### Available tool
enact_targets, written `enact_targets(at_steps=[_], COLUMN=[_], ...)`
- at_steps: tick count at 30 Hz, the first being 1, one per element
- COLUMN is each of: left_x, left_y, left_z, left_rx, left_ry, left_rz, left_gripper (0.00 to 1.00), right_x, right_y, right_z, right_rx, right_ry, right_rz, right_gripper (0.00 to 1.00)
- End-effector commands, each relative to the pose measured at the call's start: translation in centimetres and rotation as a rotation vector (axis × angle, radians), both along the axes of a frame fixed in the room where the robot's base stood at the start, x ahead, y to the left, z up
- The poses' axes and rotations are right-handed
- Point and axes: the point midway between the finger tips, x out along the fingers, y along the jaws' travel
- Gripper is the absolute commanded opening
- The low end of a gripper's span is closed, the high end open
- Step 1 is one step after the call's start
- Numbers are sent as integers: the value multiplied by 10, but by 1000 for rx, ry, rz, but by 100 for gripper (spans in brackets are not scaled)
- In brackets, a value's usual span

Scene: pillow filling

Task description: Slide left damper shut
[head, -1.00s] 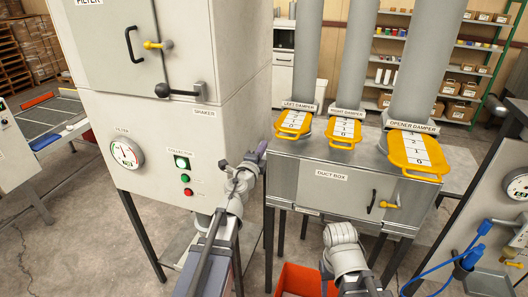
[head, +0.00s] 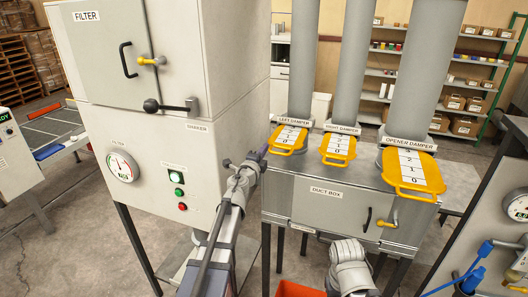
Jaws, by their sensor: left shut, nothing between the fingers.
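The left damper (head: 289,137) is a yellow-framed slide plate with a white number scale. It sticks out toward me from under the left grey duct, below the LEFT DAMPER label (head: 296,120). Its near end is a yellow handle loop over the front left edge of the duct box (head: 325,210). My left gripper (head: 263,151) is shut and empty, just left of that handle. It looks close to it, but I cannot tell whether they touch. My right arm shows at the bottom centre; its gripper is not visible.
The right damper (head: 338,149) and opener damper (head: 412,171) also stick out from their ducts. The filter cabinet (head: 150,130) stands close on the left of my left arm. An orange bin (head: 297,290) is below the duct box. A gauge panel (head: 505,225) is at right.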

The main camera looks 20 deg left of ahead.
Motion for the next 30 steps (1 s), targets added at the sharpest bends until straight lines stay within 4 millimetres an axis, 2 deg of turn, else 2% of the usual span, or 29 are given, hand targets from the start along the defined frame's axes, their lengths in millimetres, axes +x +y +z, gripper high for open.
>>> enact_targets(at_steps=[5, 12, 14, 17, 30], left_x=[40, 109, 119, 126, 123], left_y=[-1, -4, -4, -5, -6], left_z=[0, 0, 0, 0, 1], left_rx=[0, 0, 0, 0, -2], left_ry=[0, 0, 0, 0, 0], left_rz=[-3, -3, -2, -2, -1], left_gripper=[0, 0, 0, 0, 0], right_x=[0, 0, 0, 0, 0], right_y=[0, 0, 0, 0, 0], right_z=[0, 0, 0, 0, 1], right_rx=[0, 0, 0, 0, 0], right_ry=[0, 0, 0, 0, 0], right_rz=[0, 0, 0, 0, 0], right_gripper=[50, 50, 50, 50, 50])
